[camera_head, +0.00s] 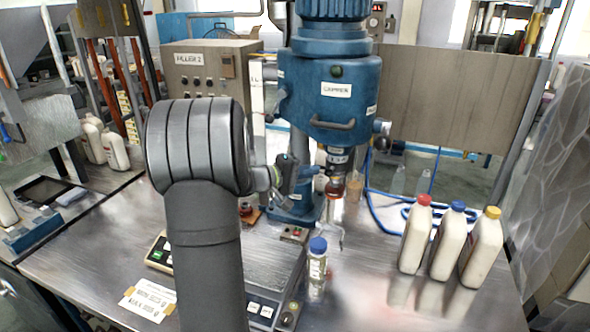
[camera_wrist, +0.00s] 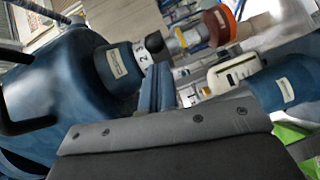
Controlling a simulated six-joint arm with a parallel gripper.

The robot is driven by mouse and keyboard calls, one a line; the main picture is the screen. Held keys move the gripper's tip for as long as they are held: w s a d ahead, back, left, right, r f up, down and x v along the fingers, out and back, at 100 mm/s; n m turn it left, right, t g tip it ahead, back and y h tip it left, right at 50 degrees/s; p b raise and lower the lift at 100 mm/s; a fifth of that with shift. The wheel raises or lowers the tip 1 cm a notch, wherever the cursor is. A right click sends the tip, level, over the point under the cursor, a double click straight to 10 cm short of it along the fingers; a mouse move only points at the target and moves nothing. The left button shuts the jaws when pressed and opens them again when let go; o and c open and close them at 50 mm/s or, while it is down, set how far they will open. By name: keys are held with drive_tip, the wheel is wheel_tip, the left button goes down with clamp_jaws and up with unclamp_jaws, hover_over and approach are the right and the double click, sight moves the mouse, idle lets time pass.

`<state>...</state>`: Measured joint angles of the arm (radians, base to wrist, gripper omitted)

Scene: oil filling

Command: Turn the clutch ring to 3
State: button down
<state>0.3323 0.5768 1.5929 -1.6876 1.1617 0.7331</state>
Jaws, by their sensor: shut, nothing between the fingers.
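The clutch ring (camera_wrist: 143,53) is a pale band with dark numerals in the wrist view; a 2 and what looks like a 3 show. It sits between a blue labelled collar (camera_wrist: 116,66) and a dark knob-like part. In the head view the ring (camera_head: 338,159) is small, under the blue capper head (camera_head: 330,95), and its numerals cannot be read. My gripper (camera_wrist: 156,70) has its blue fingers together and empty, with tips close beside the ring; contact cannot be told. In the head view my gripper (camera_head: 296,174) is left of the capper spindle, partly hidden by my arm.
A blue-capped clear bottle (camera_head: 317,262) stands below on the metal bench (camera_head: 390,290). Three white bottles (camera_head: 453,242) with red, blue and yellow caps stand at the right. The filler box (camera_head: 210,68) is behind. An orange-red chuck (camera_wrist: 218,25) lies beyond the ring.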

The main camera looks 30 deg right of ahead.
drive_tip(key=shift+s+d, duration=0.3)
drive_tip(key=shift+s, duration=0.05)
drive_tip(key=s, duration=0.1)
drive_tip(key=s+d+n+t, duration=0.1)
drive_tip(key=s+t, duration=0.1)
drive_tip(key=shift+s+d+n, duration=0.25)
drive_tip(key=shift+d+n, duration=0.05)
drive_tip(key=shift+d, duration=0.1)
drive_tip(key=shift+a, duration=0.1)
